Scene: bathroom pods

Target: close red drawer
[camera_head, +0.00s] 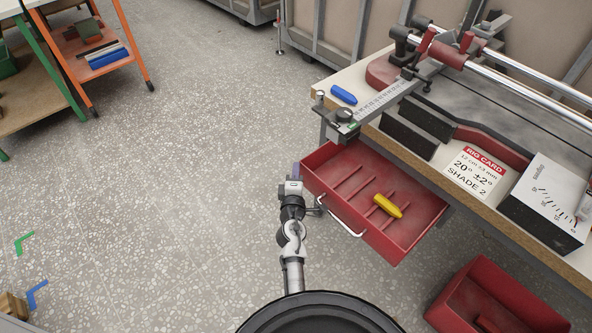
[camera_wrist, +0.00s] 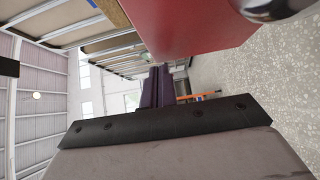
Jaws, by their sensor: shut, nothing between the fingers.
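The red drawer (camera_head: 425,207) is pulled out from under the workbench, showing its inside with low dividers and a yellow object (camera_head: 388,206). Its silver handle (camera_head: 340,216) is on the front panel facing the lower left. My gripper (camera_head: 295,170) is just left of the drawer's far front corner; whether it touches the drawer is unclear. In the wrist view my purple fingers (camera_wrist: 154,88) are together and empty. A red drawer surface (camera_wrist: 185,25) fills the top of that view, with part of the shiny handle (camera_wrist: 270,8) at the upper right.
The workbench holds a rail fixture (camera_head: 380,98), a blue object (camera_head: 343,94), a white card (camera_head: 475,174) and a white box (camera_head: 547,205). A red bin (camera_head: 495,300) lies below right. An orange-framed cart (camera_head: 95,55) stands far left. The speckled floor (camera_head: 180,180) left of the drawer is clear.

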